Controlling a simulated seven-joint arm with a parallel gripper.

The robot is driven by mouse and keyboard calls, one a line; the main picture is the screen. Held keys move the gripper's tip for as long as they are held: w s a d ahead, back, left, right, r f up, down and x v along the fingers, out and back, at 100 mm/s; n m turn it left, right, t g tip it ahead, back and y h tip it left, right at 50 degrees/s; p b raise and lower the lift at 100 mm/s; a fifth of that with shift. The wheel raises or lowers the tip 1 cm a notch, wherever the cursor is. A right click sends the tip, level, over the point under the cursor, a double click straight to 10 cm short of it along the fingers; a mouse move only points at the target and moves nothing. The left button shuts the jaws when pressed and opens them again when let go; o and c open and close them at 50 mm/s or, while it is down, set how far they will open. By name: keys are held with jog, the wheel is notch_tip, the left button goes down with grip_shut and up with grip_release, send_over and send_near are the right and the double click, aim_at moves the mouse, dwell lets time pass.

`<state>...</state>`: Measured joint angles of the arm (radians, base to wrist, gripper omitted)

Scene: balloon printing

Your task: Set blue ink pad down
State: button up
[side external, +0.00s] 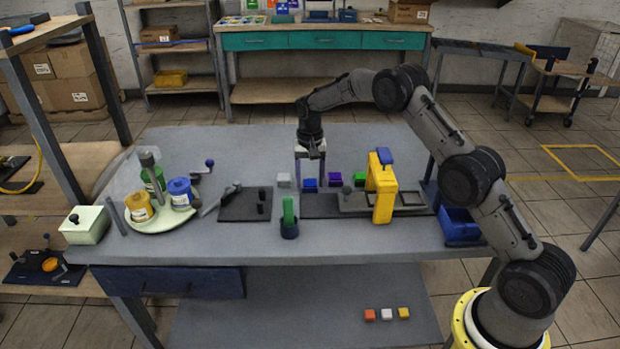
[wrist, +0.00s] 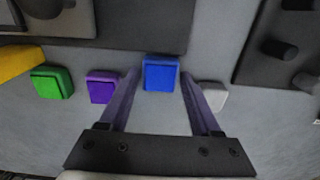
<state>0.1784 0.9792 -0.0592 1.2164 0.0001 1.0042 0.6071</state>
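The blue ink pad (side external: 310,184) is a small blue block resting on the grey table just behind the dark mat. In the wrist view the blue pad (wrist: 161,73) sits between my two fingertips, with a narrow gap on each side. My gripper (side external: 310,173) points down over the pad, its fingers apart. In the wrist view my gripper (wrist: 160,76) looks open, with a finger on either side of the pad. The pad's underside is hidden.
A purple pad (side external: 335,180), a green pad (side external: 360,178) and a white pad (side external: 283,180) stand in the same row. A yellow press (side external: 383,190) is at right on the dark mat (side external: 318,206). A green item in a dark cup (side external: 289,228) stands in front.

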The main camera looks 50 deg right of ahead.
aim_at(310, 182)
jog(key=shift+o, duration=1.1)
jog(key=shift+r, duration=0.1)
notch_tip(310, 182, up, 12)
jog(key=shift+r, duration=0.15)
jog(key=s+a+r+n+t, duration=0.1)
jog(key=s+a+r+n, duration=0.15)
jog(key=s+r, duration=0.6)
jog(key=s+a+r+n+t, duration=0.2)
jog(key=s+a+r, duration=0.2)
jog(key=s+r, duration=0.45)
jog(key=s+a+f+n+t, duration=0.1)
jog(key=s+a+f+n, duration=0.1)
jog(key=s, duration=0.9)
jog(key=s+a+f+n+t, duration=0.1)
jog(key=s+f, duration=0.3)
jog(key=s, duration=0.8)
jog(key=shift+s+a+f+n+t, duration=0.2)
jog(key=shift+s+a+n+t, duration=0.15)
jog(key=shift+n, duration=0.4)
